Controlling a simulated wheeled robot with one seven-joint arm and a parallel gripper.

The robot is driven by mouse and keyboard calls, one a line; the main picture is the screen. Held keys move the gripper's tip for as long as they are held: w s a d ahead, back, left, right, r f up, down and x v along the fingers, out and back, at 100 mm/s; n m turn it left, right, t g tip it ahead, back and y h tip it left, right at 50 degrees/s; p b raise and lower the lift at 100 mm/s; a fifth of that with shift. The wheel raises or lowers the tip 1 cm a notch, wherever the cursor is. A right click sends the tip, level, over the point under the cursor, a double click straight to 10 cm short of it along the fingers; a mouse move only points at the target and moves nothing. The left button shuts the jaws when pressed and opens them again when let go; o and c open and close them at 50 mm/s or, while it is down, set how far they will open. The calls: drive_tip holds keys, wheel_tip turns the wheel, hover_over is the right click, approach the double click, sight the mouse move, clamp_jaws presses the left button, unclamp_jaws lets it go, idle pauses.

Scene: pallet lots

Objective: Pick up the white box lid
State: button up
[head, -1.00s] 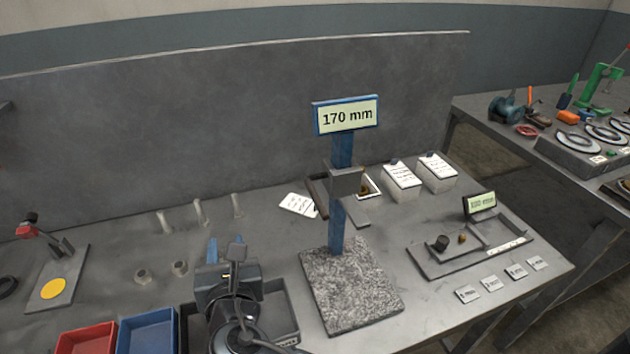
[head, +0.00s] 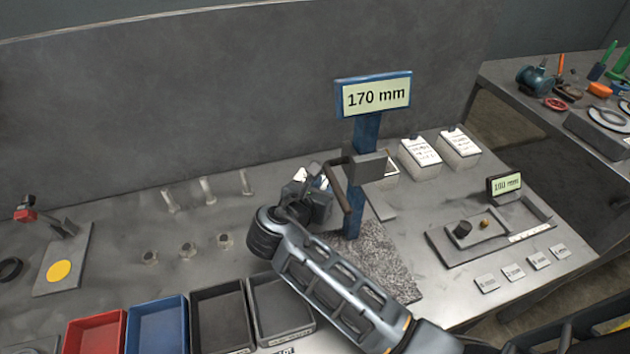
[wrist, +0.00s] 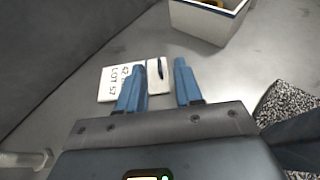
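The white box lid lies flat on the table. In the wrist view the lid (wrist: 112,82) shows black lettering, "LOT 52", and a dark handle lying between my finger tips as seen from above. In the head view only a white part of the lid (head: 300,174) shows; my gripper hides the rest. My gripper (wrist: 159,68) is open and empty, its two blue fingers apart over the lid; I cannot tell how far above. In the head view my gripper (head: 318,180) is left of the post. An open white box (wrist: 206,22) stands beyond the lid.
A blue post with a "170 mm" sign (head: 374,95) stands close right of my gripper on a speckled base (head: 395,270). Two lidded white boxes (head: 421,172) (head: 461,163) stand further right. Bins, including a blue one (head: 157,325), line the front. A grey wall rises behind.

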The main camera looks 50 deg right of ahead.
drive_tip(key=shift+x, duration=0.8)
drive_tip(key=shift+c, duration=0.2)
clamp_jaws()
